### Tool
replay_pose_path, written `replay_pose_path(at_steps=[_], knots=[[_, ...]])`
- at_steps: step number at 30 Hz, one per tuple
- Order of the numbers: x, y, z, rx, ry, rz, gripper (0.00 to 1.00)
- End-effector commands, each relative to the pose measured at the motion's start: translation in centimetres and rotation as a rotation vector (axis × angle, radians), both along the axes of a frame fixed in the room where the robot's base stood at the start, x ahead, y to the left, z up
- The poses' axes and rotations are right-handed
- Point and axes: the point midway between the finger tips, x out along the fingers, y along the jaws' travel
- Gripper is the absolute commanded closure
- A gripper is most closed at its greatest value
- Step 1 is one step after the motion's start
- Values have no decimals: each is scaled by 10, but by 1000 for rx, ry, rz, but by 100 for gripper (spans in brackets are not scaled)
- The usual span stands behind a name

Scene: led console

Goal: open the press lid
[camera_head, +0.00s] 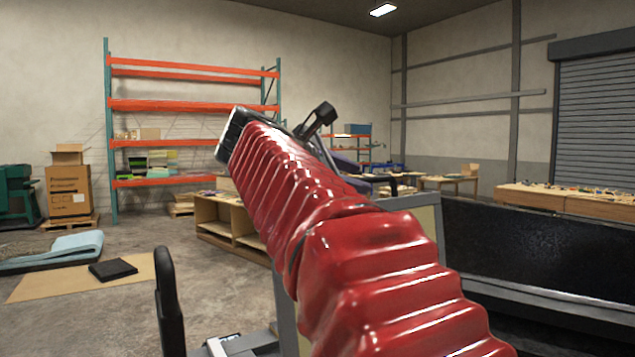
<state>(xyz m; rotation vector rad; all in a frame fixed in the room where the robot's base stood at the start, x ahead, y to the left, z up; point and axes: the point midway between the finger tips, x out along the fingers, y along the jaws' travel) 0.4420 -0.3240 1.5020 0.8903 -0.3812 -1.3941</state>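My arm, in a red ribbed sleeve, rises from the bottom right and crosses the middle of the view. A dark jointed piece (318,119) shows just behind the upper part of the sleeve; it may be part of my gripper, but its fingers cannot be made out. I cannot pick out a press lid for certain. A large black panel (540,250) in a grey frame stands close on the right, partly behind my arm; I cannot tell whether it belongs to the press.
A low wooden shelf unit (213,215) stands behind my arm. A long wooden bench (530,196) with small parts is at the right. An orange rack (190,105) and cardboard boxes (68,185) are at the back left.

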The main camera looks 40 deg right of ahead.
Motion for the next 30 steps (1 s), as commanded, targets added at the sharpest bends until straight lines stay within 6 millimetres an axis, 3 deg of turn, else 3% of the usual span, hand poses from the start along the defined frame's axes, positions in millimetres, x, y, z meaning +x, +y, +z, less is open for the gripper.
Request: replay_pose_path(at_steps=[12,24,30], knots=[[10,-48,-14,0,0,0,70],[11,-53,-15,1,0,2,70],[11,-53,-15,0,-1,3,84]])
